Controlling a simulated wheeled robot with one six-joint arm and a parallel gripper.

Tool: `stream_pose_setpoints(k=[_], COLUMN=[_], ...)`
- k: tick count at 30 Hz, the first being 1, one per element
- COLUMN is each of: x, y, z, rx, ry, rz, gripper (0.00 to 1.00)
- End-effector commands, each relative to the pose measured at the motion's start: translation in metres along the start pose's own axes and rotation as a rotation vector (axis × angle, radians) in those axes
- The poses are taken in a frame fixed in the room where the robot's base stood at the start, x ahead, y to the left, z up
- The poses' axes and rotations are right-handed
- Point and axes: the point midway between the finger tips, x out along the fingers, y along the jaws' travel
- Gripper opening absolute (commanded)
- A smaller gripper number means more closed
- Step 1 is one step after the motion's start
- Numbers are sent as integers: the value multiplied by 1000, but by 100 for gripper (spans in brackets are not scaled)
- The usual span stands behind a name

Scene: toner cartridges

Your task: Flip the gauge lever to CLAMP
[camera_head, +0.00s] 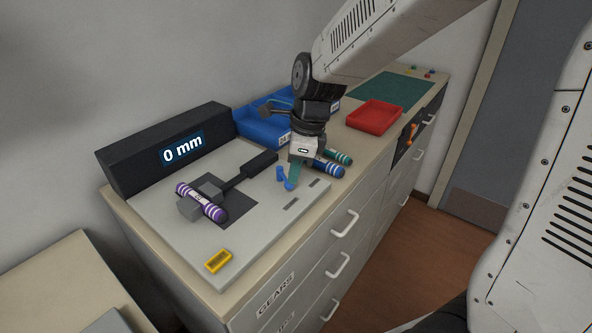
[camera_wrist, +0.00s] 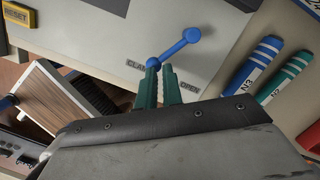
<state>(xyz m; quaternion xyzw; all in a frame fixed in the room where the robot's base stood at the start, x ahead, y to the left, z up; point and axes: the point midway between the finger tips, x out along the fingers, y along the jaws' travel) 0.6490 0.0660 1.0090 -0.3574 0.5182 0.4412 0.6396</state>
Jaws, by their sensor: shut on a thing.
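The gauge's blue lever (camera_head: 283,178) stands on the grey gauge plate (camera_head: 250,240). In the wrist view the lever (camera_wrist: 175,47) runs from one round end down to a blue knob beside the CLAMP label (camera_wrist: 138,64); the OPEN label (camera_wrist: 189,87) lies to the right. My gripper (camera_wrist: 160,77) has its green fingers at that knob, shut on it, and partly hides it. In the head view my gripper (camera_head: 292,183) reaches down to the lever. A purple cartridge (camera_head: 202,202) lies in the gauge. The display (camera_head: 182,147) reads 0 mm.
Blue (camera_head: 326,167) and green (camera_head: 337,156) cartridges lie right of the plate. A yellow RESET button (camera_head: 218,260) is at the front left corner. Blue bins (camera_head: 262,128) stand behind, and a red tray (camera_head: 375,115) and green mat (camera_head: 390,90) are farther right.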

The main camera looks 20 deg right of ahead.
Motion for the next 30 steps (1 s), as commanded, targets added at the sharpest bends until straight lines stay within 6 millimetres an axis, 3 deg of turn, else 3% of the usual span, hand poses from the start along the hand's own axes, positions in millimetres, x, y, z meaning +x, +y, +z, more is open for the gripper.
stream_pose_setpoints(k=[8, 13, 22, 30], x=[-8, -32, -100, -127], y=[-1, 0, -1, 0], z=[-8, -25, -24, -24], rx=[2, -6, -5, -5], ry=[-1, -2, -2, -1], rz=[-3, -4, -5, 0], gripper=[0, 0, 0, 0])
